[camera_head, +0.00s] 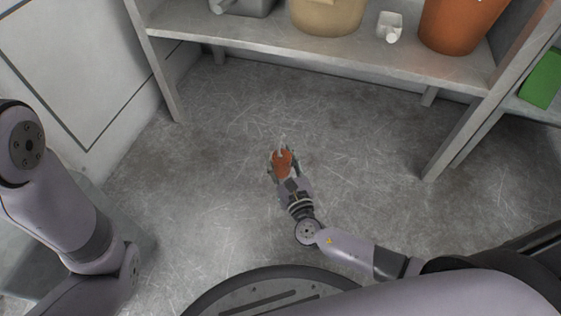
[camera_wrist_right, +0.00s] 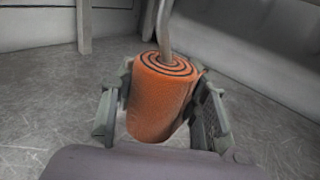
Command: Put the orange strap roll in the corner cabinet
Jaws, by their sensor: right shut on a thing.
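The orange strap roll (camera_wrist_right: 158,105) is a rolled orange band with dark edge lines and a grey metal end sticking out of its top. My right gripper (camera_wrist_right: 163,112) is shut on it, one finger on each side. In the head view the roll (camera_head: 282,160) is in the right gripper (camera_head: 284,168) over the middle of the floor; its height above the floor is hard to tell. My left arm shows at the left, but its gripper is out of frame. I cannot make out a corner cabinet for certain.
A grey metal shelf (camera_head: 330,52) stands at the back, holding a tan bucket (camera_head: 328,14), an orange bucket (camera_head: 455,22) and a small white container (camera_head: 390,25). A green box (camera_head: 542,80) sits on a shelf at the right. The scratched floor (camera_head: 220,120) between is clear.

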